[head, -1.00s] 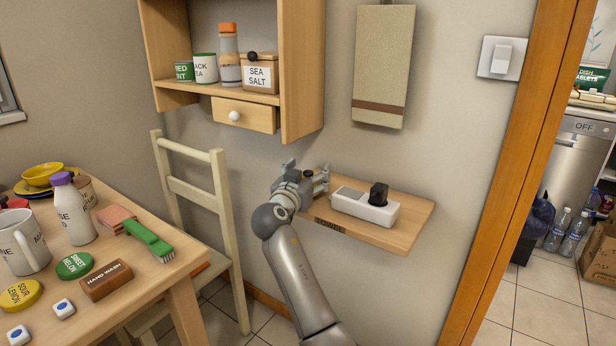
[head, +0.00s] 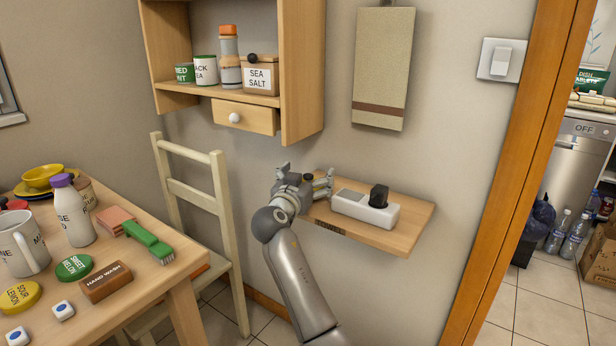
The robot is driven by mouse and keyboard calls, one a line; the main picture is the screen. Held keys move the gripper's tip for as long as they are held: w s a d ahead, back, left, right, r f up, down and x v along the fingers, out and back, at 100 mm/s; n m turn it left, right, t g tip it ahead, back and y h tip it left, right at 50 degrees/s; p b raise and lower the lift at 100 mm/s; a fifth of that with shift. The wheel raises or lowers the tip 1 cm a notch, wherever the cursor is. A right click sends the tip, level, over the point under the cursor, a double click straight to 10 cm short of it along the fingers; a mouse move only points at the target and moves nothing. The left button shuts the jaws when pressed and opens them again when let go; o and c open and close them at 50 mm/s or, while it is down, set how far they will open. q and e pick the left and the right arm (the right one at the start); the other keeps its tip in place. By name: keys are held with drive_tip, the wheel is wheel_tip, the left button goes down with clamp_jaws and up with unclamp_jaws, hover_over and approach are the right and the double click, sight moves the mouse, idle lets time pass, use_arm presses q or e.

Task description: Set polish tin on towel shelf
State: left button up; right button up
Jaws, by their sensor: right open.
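The towel shelf is the small wooden wall shelf (head: 405,237) below a hanging beige towel (head: 383,65). My right gripper (head: 308,174) is open at the left end of this shelf, its fingers spread and pointing toward the wall. A small dark shape shows between the fingers; I cannot tell whether it is a tin or part of the gripper. No tin with a readable polish label shows. A yellow tin (head: 20,297) and a green tin (head: 74,267) lie on the table. My left gripper is not in view.
A white power strip (head: 362,209) with a black plug (head: 379,196) takes up the middle of the shelf. A wooden wall cabinet (head: 302,75) hangs above left. A cream chair (head: 226,205) stands between table (head: 180,290) and shelf. The shelf's right end is bare.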

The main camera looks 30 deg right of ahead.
drive_tip(key=v, duration=1.2)
drive_tip(key=s+a+f+n+g+y, duration=0.1)
drive_tip(key=s+f+n+y, duration=0.15)
drive_tip(key=s+f, duration=0.4)
drive_tip(key=s+a+f+n+g+y, duration=0.1)
drive_tip(key=s+f+n+y, duration=0.2)
drive_tip(key=f, duration=0.7)
drive_tip(key=s+a+f+n+g+y, duration=0.1)
drive_tip(key=s+f+y, duration=0.2)
drive_tip(key=s+f, duration=0.4)
drive_tip(key=s+a+f+n+g+y, duration=0.2)
drive_tip(key=s+a+f+n+y, duration=0.1)
drive_tip(key=s, duration=0.6)
drive_tip(key=s+a+f+n+g+y, duration=0.2)
drive_tip(key=s+a+f, duration=0.3)
drive_tip(key=s, duration=0.4)
drive_tip(key=shift+s+a+n+y, duration=0.4)
drive_tip(key=shift+a+n+y, duration=0.05)
drive_tip(key=shift+a, duration=0.15)
drive_tip(key=shift+w+p, duration=0.1)
drive_tip(key=shift+p, duration=0.25)
